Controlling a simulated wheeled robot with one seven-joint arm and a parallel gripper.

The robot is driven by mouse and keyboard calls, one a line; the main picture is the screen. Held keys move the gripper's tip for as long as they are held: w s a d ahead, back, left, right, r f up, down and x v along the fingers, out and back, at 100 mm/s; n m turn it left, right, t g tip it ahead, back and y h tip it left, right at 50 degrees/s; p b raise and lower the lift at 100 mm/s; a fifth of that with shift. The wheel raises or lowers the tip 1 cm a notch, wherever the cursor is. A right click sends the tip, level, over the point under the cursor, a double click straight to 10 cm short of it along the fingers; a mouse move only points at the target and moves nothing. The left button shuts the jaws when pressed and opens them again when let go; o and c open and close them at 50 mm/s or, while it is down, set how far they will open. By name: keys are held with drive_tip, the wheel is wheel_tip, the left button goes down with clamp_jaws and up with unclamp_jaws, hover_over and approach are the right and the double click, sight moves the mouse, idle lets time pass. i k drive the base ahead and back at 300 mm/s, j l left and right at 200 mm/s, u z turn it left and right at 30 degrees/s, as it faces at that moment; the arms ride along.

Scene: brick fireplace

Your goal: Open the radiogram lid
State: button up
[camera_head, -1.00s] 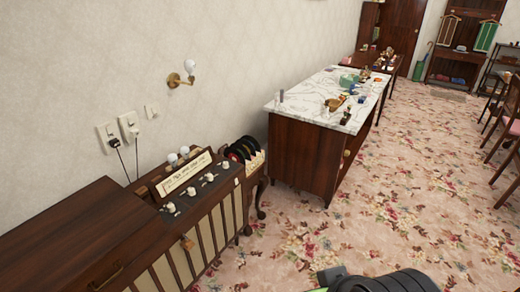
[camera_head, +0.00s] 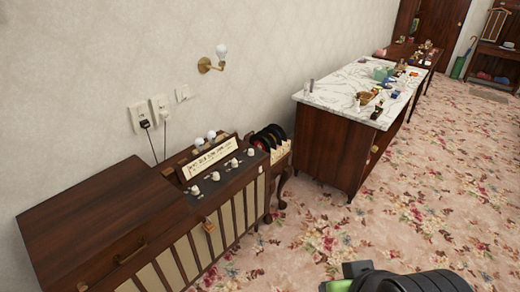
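The radiogram (camera_head: 190,232) is a dark wooden cabinet with slatted cream front panels, standing against the wall at lower left. Its lid (camera_head: 95,215) is a flat brown wooden panel on the left part of the top, and it lies shut. A small handle (camera_head: 132,253) shows near the lid's front edge. To the right of the lid are a lit dial and several white knobs (camera_head: 215,176). Part of my arm, black with a green edge, shows at the bottom right. My gripper's fingers do not show.
A marble-topped cabinet (camera_head: 335,148) with small objects on it stands right of the radiogram. A rack of black records (camera_head: 270,140) is beside the radiogram. Plugs with cords (camera_head: 145,123) are on the wall. The flowered carpet (camera_head: 440,190) is clear in front.

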sight(86, 232)
drive_tip(key=u, duration=1.65)
drive_tip(key=i+j+z, duration=0.15)
drive_tip(key=i, duration=1)
